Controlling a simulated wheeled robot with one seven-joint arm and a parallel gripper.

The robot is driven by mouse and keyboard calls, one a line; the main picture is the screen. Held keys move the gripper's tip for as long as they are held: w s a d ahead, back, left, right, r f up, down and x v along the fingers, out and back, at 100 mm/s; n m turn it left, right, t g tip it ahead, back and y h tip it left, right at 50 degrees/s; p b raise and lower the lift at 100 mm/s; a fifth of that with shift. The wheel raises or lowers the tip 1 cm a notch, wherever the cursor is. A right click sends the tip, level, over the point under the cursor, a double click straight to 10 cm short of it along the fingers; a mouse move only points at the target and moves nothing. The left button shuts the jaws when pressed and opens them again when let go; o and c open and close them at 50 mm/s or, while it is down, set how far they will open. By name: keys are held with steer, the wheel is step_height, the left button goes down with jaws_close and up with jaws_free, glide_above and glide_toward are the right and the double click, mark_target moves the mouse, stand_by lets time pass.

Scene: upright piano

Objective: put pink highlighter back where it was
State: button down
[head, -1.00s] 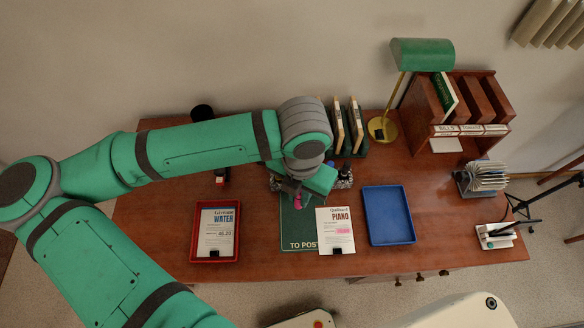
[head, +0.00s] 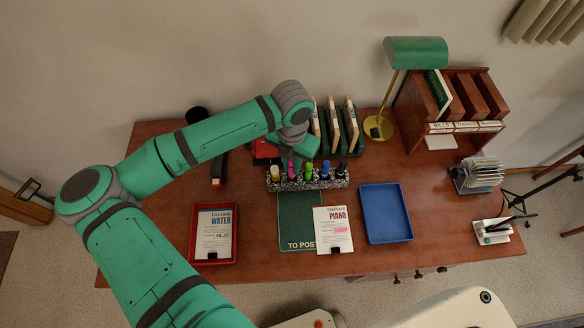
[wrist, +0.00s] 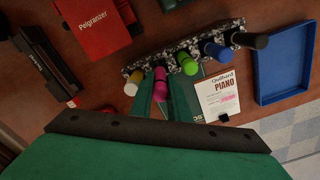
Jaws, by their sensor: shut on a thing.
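The pink highlighter (head: 291,168) is at the black-and-white speckled pen rack (head: 325,184), in the space between the yellow highlighter (head: 275,173) and the green highlighter (head: 309,172). My gripper (head: 292,158) is shut on it from above; the wrist view shows the pink highlighter (wrist: 160,84) between my two green fingers. Its far end meets the rack's edge in that view, but I cannot tell how deep it sits in a slot. A blue pen (head: 325,170) and a black pen (head: 341,173) stand farther right in the rack.
A green mat (head: 290,210) lies in front of the rack, partly under the Piano sheet (head: 333,222). A red tray (head: 233,248) is at left, an empty blue tray (head: 387,213) at right. Upright books (head: 335,130) and a red box (head: 264,150) stand behind the rack.

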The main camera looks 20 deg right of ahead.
mark_target(292, 170)
steer(key=f, duration=0.3)
steer(key=shift+w+f, duration=0.2)
steer(key=shift+w, duration=0.1)
steer(key=shift+s, duration=0.1)
steer(key=shift+f, duration=0.1)
steer(key=c, duration=1.7)
jaws_free()
steer(key=shift+d, duration=0.1)
